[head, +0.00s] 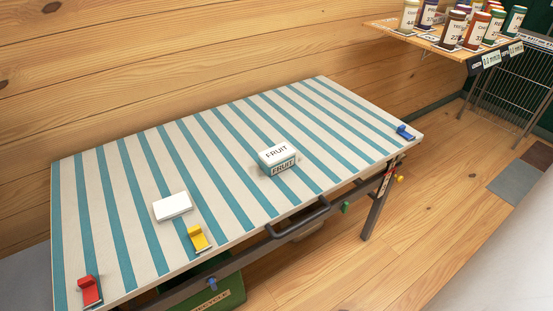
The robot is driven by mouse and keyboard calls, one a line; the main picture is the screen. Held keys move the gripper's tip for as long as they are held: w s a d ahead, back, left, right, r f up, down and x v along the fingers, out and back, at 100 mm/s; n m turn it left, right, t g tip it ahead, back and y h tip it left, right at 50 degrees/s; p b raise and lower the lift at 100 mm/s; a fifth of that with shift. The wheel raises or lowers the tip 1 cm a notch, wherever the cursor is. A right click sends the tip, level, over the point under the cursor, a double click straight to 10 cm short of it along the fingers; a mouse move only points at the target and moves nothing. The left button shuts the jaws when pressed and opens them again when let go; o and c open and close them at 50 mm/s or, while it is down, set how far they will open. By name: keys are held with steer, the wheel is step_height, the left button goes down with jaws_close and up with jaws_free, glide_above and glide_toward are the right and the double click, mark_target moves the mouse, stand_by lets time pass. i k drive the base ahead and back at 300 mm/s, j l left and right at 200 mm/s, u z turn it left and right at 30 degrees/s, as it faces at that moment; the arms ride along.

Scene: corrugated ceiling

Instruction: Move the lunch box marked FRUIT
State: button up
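The lunch box marked FRUIT (278,158) sits upright on the striped table (112,207), right of the table's middle. It is small and white, with a dark band round its lower part and FRUIT on its lid and front side. Nothing visible touches it apart from the table. My gripper is not in this view.
A plain white box (173,207) lies nearer the front left. Yellow (198,238), red (90,290) and blue (405,132) clip-like pieces sit along the table's edges. A dark handle (298,219) juts from the front edge. A shelf (432,42) holds several labelled bottles.

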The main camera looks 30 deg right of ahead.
mark_target(276, 159)
steer(key=z, duration=1.1)
steer(key=j+z, duration=0.3)
steer(key=i+j+z, duration=0.1)
steer(key=j+z, duration=0.25)
steer(key=i+j, duration=0.1)
steer(key=i, duration=0.35)
